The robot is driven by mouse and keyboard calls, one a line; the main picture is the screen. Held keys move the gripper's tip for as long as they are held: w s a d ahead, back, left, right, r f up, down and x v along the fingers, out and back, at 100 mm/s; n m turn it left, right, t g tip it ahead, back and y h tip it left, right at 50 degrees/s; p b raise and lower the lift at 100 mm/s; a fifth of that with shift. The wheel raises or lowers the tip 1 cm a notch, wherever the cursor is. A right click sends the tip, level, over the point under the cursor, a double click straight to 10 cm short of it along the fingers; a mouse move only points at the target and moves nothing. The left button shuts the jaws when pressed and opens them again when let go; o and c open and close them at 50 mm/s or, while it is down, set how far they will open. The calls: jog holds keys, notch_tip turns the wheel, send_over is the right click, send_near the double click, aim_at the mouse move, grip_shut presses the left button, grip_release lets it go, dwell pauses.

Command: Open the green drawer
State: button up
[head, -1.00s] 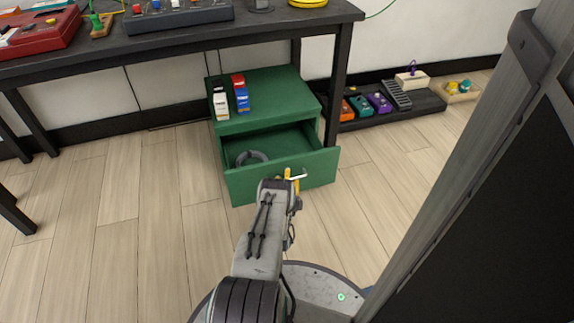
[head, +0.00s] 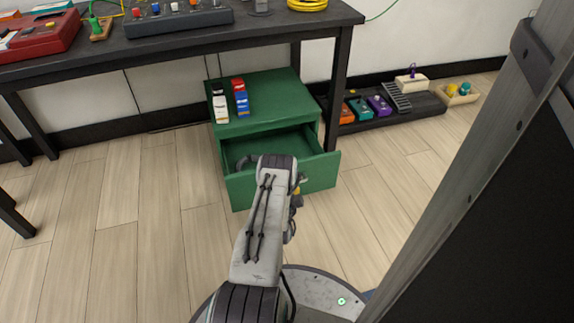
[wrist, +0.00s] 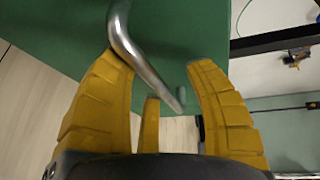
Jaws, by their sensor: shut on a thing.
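The green drawer (head: 318,174) sits low in a green cabinet (head: 275,93) under the table and stands pulled out, its inside showing. A grey ring-shaped thing (head: 243,160) lies in it, partly hidden by my arm. My gripper (wrist: 160,66) has yellow fingers and is at the drawer front. In the wrist view, the bent metal handle (wrist: 122,25) runs between the fingers, against the left one, and my gripper is shut on it. In the head view my wrist hides the handle and most of the fingers.
Small coloured boxes (head: 241,98) stand on the cabinet top. A dark table (head: 180,42) with devices stands over it, its leg (head: 337,90) just right of the cabinet. Coloured pedals (head: 361,109) sit on a low board at right. The floor (head: 130,215) at left is clear.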

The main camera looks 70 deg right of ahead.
notch_tip(320, 180, up, 10)
jog(key=t+h, duration=0.1)
jog(key=h, duration=0.3)
jog(key=shift+w+d, duration=0.4)
jog(key=shift+d, duration=0.05)
notch_tip(320, 180, down, 9)
jog(key=g+y, duration=0.1)
jog(key=y, duration=0.3)
jog(key=s+a+f+p, duration=0.2)
jog(key=a, duration=0.7)
jog(key=shift+s+p, duration=0.4)
jog(key=shift+a+f, duration=0.2)
jog(key=shift+c, duration=0.2)
